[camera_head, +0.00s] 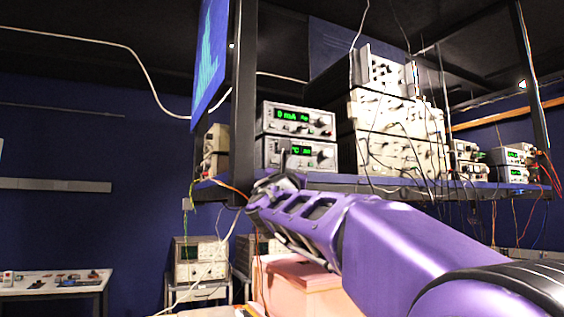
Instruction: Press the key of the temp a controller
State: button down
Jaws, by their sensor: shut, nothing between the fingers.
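Two grey instrument boxes with green displays are stacked on a raised shelf. The upper box (297,119) has a readout that looks like "0 mA". The lower box (312,155) has a readout with "°C", which fits the temp controller. Small keys and knobs are on their fronts, too small to tell apart. My gripper (284,158) is shut and empty. It points up in front of the left part of the lower box and hides some of that front. I cannot tell whether it touches the box.
White instruments (392,125) with hanging cables stand right of the two boxes. The shelf edge (345,183) runs just behind my gripper. A dark upright post (243,100) stands to the left. Pink boxes (300,285) are below my arm. A white table (50,284) stands far left.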

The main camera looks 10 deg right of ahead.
jog(key=shift+w+a+f+y, duration=0.2)
jog(key=shift+w+f+y, duration=0.1)
jog(key=shift+w+f, duration=0.15)
jog(key=shift+f, duration=0.15)
dwell(0.3)
jog(key=shift+s+f+b, duration=0.1)
jog(key=shift+f+b, duration=0.1)
jog(key=shift+b, duration=0.25)
jog(key=shift+s+d+b, duration=0.1)
jog(key=shift+s+b, duration=0.2)
jog(key=shift+f, duration=0.1)
jog(key=shift+s+d+b, duration=0.1)
jog(key=shift+s+b, duration=0.15)
jog(key=shift+b, duration=0.05)
jog(key=s, duration=0.1)
jog(key=s+d+b, duration=0.1)
jog(key=s, duration=0.1)
jog(key=s+b, duration=0.1)
jog(key=shift+s+d+r, duration=0.2)
jog(key=shift+d+r, duration=0.05)
jog(key=shift+r, duration=0.1)
